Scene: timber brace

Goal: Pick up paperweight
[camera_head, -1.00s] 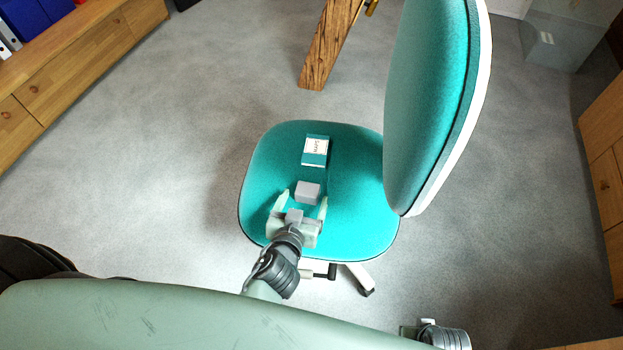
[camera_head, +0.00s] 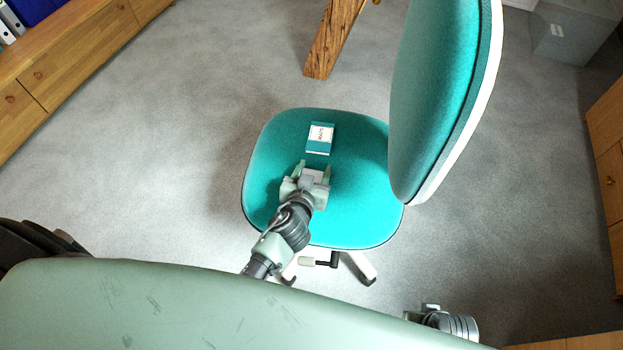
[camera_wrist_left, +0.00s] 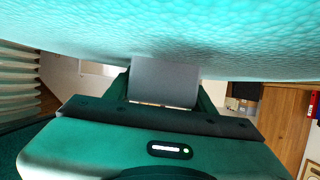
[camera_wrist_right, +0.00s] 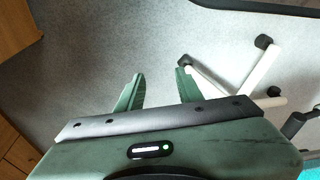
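The paperweight is a small grey block (camera_head: 313,174) over the front part of the teal chair seat (camera_head: 365,205). In the left wrist view the block (camera_wrist_left: 165,82) fills the space between my left fingers, which lie against its two sides. My left gripper (camera_head: 312,170) reaches in from the front of the seat and is shut on the block. The gripper's body hides part of the block, and I cannot tell whether it still touches the seat. My right gripper (camera_wrist_right: 160,88) is open and empty, low beside the chair above the floor.
A small teal and white box (camera_head: 319,138) lies on the seat just beyond the block. The chair's tall backrest (camera_head: 440,100) rises on the right. A wooden timber (camera_head: 333,40) stands behind. Wooden drawers (camera_head: 75,60) line the left. Grey floor is open around the chair.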

